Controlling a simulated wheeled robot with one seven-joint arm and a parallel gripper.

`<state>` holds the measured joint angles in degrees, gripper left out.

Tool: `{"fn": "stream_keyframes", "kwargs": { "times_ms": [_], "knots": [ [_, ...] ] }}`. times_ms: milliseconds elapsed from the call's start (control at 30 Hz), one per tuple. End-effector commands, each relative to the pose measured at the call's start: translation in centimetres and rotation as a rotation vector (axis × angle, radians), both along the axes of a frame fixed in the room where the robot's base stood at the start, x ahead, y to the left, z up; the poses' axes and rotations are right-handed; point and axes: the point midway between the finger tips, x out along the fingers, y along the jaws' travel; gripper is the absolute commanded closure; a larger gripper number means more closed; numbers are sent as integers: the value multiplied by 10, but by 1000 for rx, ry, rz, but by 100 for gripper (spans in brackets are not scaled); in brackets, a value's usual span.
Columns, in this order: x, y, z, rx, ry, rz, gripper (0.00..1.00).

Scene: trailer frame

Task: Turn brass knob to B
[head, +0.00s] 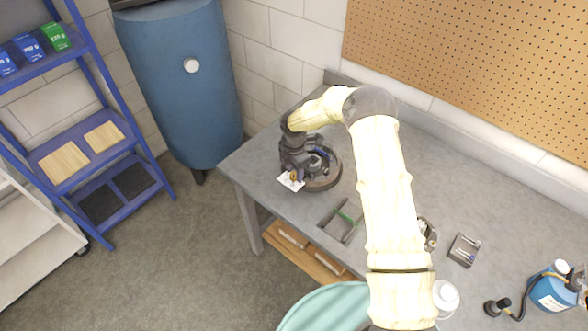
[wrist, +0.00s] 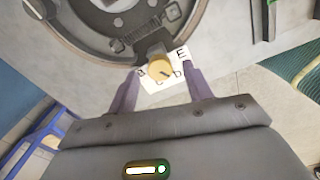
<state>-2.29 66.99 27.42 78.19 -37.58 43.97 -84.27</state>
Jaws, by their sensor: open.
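The brass knob (wrist: 159,69) sits at the edge of a round grey device (wrist: 118,22), in front of a white card (wrist: 180,57) with letters around it. E, D and C can be read; the left letter looks like B. A short dark mark on the knob seems to point lower right, toward D. My gripper (wrist: 162,70) is open, one finger on each side of the knob, with no clear contact visible. In the head view, my gripper (head: 298,157) is over the device (head: 325,180), near the small knob (head: 293,175) and card (head: 286,183).
The device stands near the left end of a grey workbench (head: 400,140). A dark open frame with a green item (head: 342,220), a small tray (head: 464,250) and a blue bottle (head: 552,290) lie to the right. A blue tank (head: 185,90) stands left of the bench.

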Motion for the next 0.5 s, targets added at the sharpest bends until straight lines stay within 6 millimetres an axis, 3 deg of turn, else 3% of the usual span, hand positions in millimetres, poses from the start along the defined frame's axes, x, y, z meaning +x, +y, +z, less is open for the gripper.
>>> {"fn": "stream_keyframes", "kwargs": {
  "times_ms": [167,433,500],
  "knots": [
    [0,0,-12,1,-1,0,49],
    [0,0,-14,1,-1,0,49],
    [0,0,-14,1,-1,0,63]
  ]
}}
